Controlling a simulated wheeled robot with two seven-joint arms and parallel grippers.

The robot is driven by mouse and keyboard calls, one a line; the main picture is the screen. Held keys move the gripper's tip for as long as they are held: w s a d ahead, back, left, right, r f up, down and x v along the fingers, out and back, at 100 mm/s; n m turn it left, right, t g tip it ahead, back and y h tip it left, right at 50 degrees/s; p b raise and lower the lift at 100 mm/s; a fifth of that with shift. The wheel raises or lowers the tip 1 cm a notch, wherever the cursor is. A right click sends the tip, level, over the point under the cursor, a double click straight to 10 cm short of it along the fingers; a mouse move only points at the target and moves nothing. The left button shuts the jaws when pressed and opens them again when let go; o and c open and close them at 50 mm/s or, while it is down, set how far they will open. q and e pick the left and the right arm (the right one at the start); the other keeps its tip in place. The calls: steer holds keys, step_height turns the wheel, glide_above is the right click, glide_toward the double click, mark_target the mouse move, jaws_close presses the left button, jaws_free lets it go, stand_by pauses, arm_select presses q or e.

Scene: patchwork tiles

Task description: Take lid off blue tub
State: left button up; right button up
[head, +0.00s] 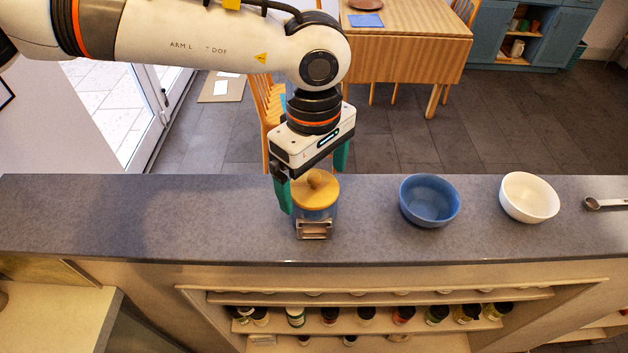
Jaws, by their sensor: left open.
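The blue tub (316,213) stands upright on the grey counter (170,215). It looks see-through blue, with a metal-framed label on its front. A round wooden lid (321,194) with a knob (318,178) sits on top of it. My left gripper (314,190) is open above the tub, pointing down. One green finger is on the left side of the lid; the other shows farther back to the right. I cannot tell whether either finger touches the lid. My right gripper is not in view.
A blue bowl (429,201) and a white bowl (529,197) stand to the right of the tub. A metal measuring spoon (604,203) lies at the far right. The counter left of the tub is clear. Shelves with several jars are below the front edge.

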arm_select(q)
steer(key=c, duration=1.1)
steer(key=shift+o, duration=0.2)
